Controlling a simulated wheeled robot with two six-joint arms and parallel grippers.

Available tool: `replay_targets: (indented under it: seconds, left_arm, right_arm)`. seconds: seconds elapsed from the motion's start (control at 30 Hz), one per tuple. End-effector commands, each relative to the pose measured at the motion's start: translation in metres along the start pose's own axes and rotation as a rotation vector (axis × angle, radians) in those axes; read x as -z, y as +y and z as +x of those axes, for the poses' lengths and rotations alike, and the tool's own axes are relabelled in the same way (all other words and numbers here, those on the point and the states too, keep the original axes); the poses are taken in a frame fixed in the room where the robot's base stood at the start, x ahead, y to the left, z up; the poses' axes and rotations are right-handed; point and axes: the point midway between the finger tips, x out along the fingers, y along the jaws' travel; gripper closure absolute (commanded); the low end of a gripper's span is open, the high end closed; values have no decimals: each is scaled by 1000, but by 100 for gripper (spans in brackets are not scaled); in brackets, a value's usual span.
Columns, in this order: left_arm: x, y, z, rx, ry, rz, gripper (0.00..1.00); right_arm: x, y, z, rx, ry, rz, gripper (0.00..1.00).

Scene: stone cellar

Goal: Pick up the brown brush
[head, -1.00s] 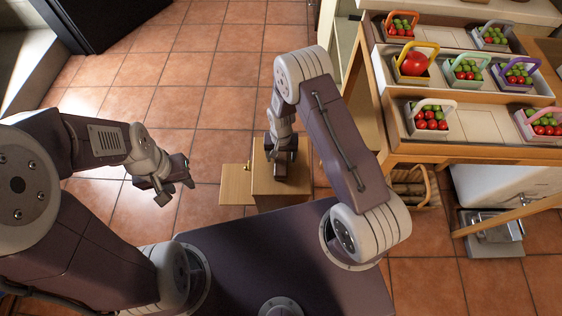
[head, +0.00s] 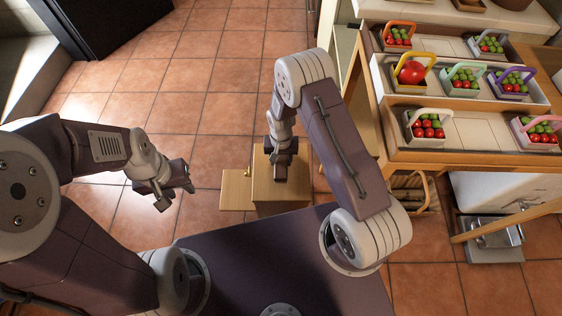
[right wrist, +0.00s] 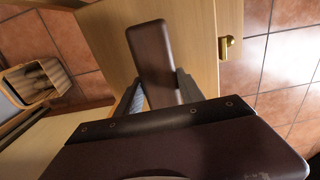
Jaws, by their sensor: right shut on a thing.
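The brown brush (right wrist: 152,48) shows in the right wrist view as a dark brown, rounded block, with a bluish-grey patch beside its lower part. My right gripper (right wrist: 158,92) is shut on it; the block extends beyond the fingers. In the head view my right gripper (head: 281,168) is over the light wooden cabinet (head: 282,195), and the brush cannot be made out there. Whether the brush touches the wood is unclear. My left gripper (head: 174,194) is open and empty over the tiled floor, left of the cabinet.
To the right stands a wooden rack (head: 480,157) with several small fruit baskets. A wicker basket (right wrist: 36,82) holds long items low beside it. The tiled floor at back left is clear.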

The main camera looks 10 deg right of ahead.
Motion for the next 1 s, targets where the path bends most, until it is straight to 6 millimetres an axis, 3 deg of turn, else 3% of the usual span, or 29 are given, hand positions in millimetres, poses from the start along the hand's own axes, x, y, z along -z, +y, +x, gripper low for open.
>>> replay_targets:
  seconds: [0.03,0.5,0.7,1.0]
  left_arm:
    - [1,0,-10,0,0,0,64]
    - [4,1,-35,0,0,0,64]
    - [4,1,-36,0,0,0,64]
    - [4,1,-36,0,0,0,64]
  right_arm:
    - [1,-1,-18,2,4,0,100]
    - [49,89,-74,1,3,4,100]
    - [56,102,-81,0,1,0,100]
    - [56,103,-81,0,1,-1,100]
